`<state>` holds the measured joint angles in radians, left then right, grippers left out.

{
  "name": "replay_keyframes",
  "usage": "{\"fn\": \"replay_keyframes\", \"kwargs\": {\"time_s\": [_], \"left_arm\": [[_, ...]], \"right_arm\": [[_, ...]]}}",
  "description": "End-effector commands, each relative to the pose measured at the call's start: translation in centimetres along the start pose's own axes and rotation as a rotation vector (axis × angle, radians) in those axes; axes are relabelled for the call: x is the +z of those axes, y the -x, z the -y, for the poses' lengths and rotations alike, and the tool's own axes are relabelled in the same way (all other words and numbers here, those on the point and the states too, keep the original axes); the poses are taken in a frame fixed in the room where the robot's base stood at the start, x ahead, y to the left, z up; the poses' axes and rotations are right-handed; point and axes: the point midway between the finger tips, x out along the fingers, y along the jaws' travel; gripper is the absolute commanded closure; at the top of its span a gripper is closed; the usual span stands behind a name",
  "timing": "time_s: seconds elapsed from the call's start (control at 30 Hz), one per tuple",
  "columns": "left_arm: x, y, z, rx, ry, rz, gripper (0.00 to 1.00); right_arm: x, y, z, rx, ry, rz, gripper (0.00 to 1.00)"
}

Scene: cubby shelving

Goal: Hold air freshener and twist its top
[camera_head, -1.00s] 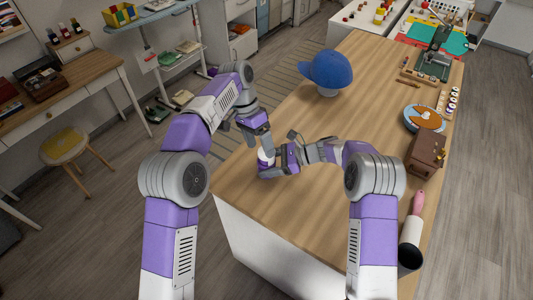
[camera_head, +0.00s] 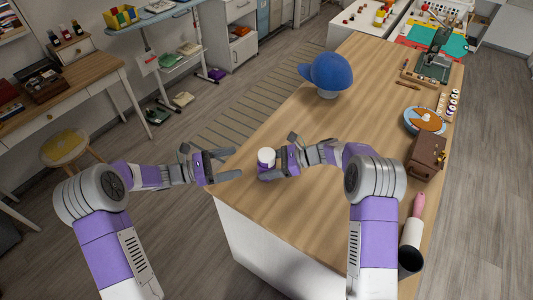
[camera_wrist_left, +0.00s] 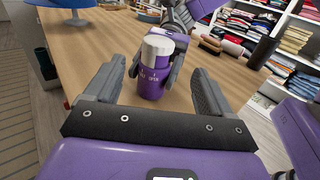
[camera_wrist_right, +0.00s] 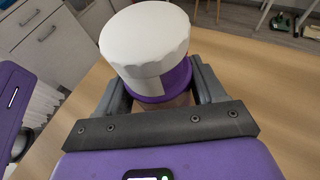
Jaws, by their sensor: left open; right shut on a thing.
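The air freshener (camera_head: 266,158) is a purple canister with a white ridged top, upright at the near left corner of the wooden table. My right gripper (camera_head: 268,170) is shut on its purple body from the right. The right wrist view shows the white top (camera_wrist_right: 145,38) clear above the fingers. My left gripper (camera_head: 225,164) is open and empty, just left of the air freshener at the table's edge. In the left wrist view the air freshener (camera_wrist_left: 153,72) stands ahead, beyond and between the open fingers (camera_wrist_left: 155,92), not touched by them.
A blue cap (camera_head: 327,70) on a stand is farther back on the table (camera_head: 330,200). A brown box (camera_head: 426,156), a blue plate (camera_head: 424,119) and a pink-handled roller (camera_head: 417,204) lie along the right edge. The table's middle is clear.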

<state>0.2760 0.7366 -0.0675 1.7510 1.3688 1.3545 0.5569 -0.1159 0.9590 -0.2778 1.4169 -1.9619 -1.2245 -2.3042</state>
Motion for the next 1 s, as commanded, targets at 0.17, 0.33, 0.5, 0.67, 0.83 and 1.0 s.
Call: {"fn": "replay_keyframes", "kwargs": {"time_s": [0.17, 0.33, 0.5, 0.67, 0.83, 1.0], "left_arm": [[0.0, -1.6, -0.1, 0.009, 0.019, 0.006, 0.17], [0.0, -5.0, -0.1, 0.006, 0.017, 0.004, 0.17], [0.0, -8.4, -0.1, 0.006, 0.015, 0.004, 0.17], [0.0, -10.6, -0.2, 0.008, 0.014, 0.004, 0.17], [0.0, -11.7, -0.2, 0.008, 0.014, 0.003, 0.17], [0.0, -11.9, -0.2, 0.01, 0.014, 0.003, 0.17]], "right_arm": [[0.0, 0.0, 0.0, 0.0, 0.0, 0.001, 0.67], [0.0, 0.0, 0.0, 0.0, 0.0, 0.001, 0.67], [0.0, 0.0, 0.0, 0.0, 0.0, 0.001, 0.67], [0.0, 0.0, 0.0, 0.0, 0.0, 0.001, 0.67], [0.0, 0.0, 0.0, 0.0, 0.0, 0.0, 0.67], [0.0, 0.0, 0.0, 0.0, 0.0, 0.0, 0.67]]}}
